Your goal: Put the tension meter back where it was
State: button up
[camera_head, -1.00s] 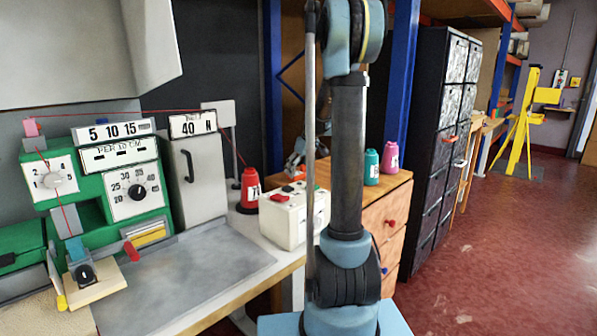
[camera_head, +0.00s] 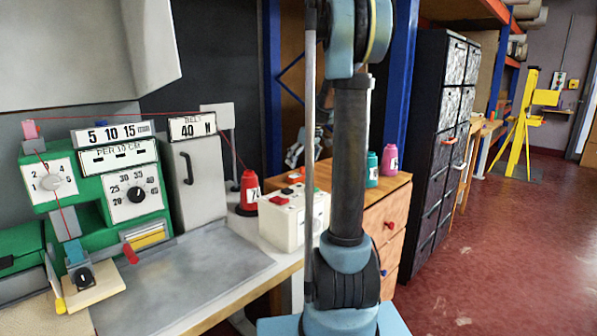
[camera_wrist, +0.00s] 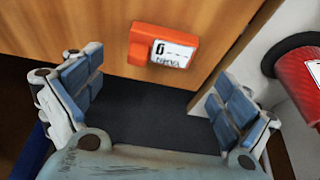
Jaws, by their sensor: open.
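An orange meter (camera_wrist: 163,46) with a white label face lies on a wooden top in the wrist view, beyond my fingertips. In the head view, a small orange-red patch (camera_head: 296,175), which seems to be the same meter, shows on the wooden drawer cabinet (camera_head: 388,188). My gripper (camera_wrist: 160,98) is open in the wrist view, with nothing between its two blue-padded fingers. In the head view, my gripper (camera_head: 296,153) is just above the orange patch, partly hidden behind my arm.
A white box with coloured buttons (camera_head: 290,222) and a red thread cone (camera_head: 249,192) stand left of the cabinet. The cone also shows at right in the wrist view (camera_wrist: 300,80). Teal (camera_head: 371,170) and pink (camera_head: 390,163) cones stand on the cabinet. A green machine (camera_head: 110,190) is at left.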

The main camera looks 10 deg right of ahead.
jog(key=v, duration=0.6)
jog(key=shift+r, duration=0.25)
jog(key=shift+s, duration=0.2)
